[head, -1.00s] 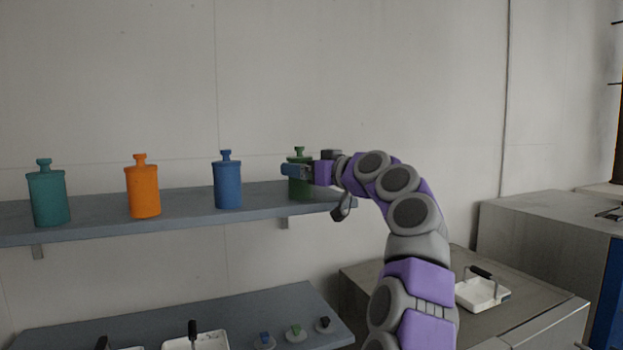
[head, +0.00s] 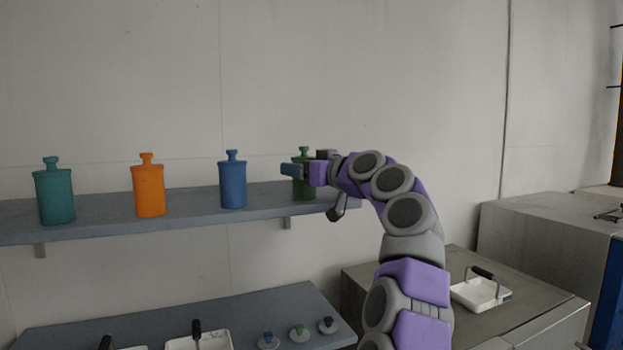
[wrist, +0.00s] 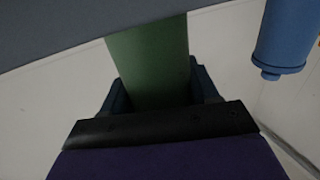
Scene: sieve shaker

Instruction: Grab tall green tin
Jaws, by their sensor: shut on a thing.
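The tall green tin (head: 303,190) stands upright at the right end of the upper shelf (head: 110,228), its knobbed top showing above my gripper. My gripper (head: 292,170) is shut on the tin around its upper body, coming in from the right, and hides part of it. In the wrist view the green tin (wrist: 150,65) fills the middle, with a finger of my gripper (wrist: 155,95) on each side of it. The tin appears to rest on the shelf; I cannot tell whether there is a gap under it.
A blue tin (head: 233,183) stands left of the green one, then an orange tin (head: 148,190) and a teal tin (head: 55,195). A lower shelf (head: 265,305) holds white trays and small knobbed pieces. A white tray with a handle (head: 480,294) sits on the grey cabinet at right.

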